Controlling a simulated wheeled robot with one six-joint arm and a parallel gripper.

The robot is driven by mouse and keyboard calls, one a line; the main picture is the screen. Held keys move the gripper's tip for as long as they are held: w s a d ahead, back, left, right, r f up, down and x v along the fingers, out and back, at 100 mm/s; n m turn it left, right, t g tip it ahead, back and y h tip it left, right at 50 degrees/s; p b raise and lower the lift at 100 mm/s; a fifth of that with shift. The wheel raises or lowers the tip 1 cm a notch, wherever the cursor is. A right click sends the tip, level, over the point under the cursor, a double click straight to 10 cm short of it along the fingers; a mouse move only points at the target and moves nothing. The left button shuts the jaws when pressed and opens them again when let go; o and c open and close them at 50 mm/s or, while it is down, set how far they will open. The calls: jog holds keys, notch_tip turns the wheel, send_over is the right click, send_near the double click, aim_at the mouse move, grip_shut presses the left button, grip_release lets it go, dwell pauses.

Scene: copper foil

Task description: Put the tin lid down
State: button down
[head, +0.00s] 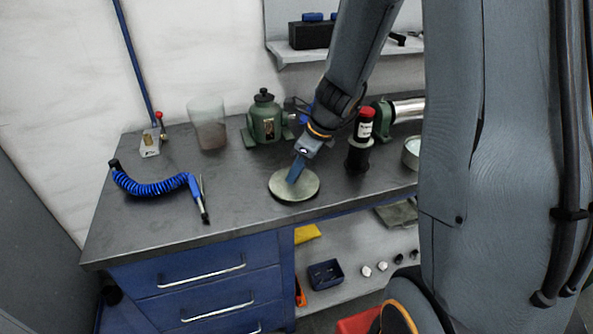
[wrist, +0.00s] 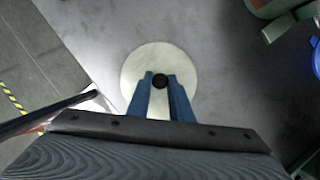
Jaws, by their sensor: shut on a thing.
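The tin lid (head: 283,190) is a pale round disc with a dark knob at its middle. It appears low over or on the dark bench top, near the front edge; the head view does not show clearly whether it touches. My gripper (head: 293,177) comes down on it from above. In the wrist view my gripper (wrist: 161,84) has its two blue fingers shut on the black knob of the tin lid (wrist: 180,62). The fingers hide part of the lid.
The bench top (head: 235,207) is clear left of the lid. A blue coiled hose (head: 150,187) lies at the left. A green jack (head: 264,120) and a translucent beaker (head: 208,124) stand behind. A dark red-capped bottle (head: 361,143) and a round tin (head: 411,153) are close on the right.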

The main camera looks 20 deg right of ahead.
jog(key=c, duration=1.6)
grip_release()
jog(key=shift+f, duration=0.1)
jog(key=p+v, duration=0.1)
jog(key=v, duration=1.1)
jog(key=s+a+f+n+h, duration=0.1)
jog(key=s+n, duration=0.3)
jog(key=n, duration=0.5)
jog(key=s+a+f+n+g+h, duration=0.1)
jog(key=s+f+n, duration=0.2)
jog(key=n, duration=0.6)
jog(key=s+a+f+n+g+h, duration=0.1)
jog(key=s+a+f+n, duration=0.1)
jog(key=s+n, duration=0.4)
jog(key=shift+s+f+n, duration=0.1)
jog(key=shift+s+n, duration=0.05)
jog(key=shift+n, duration=0.65)
jog(key=shift+s+f+n, duration=0.1)
jog(key=shift+n, duration=0.7)
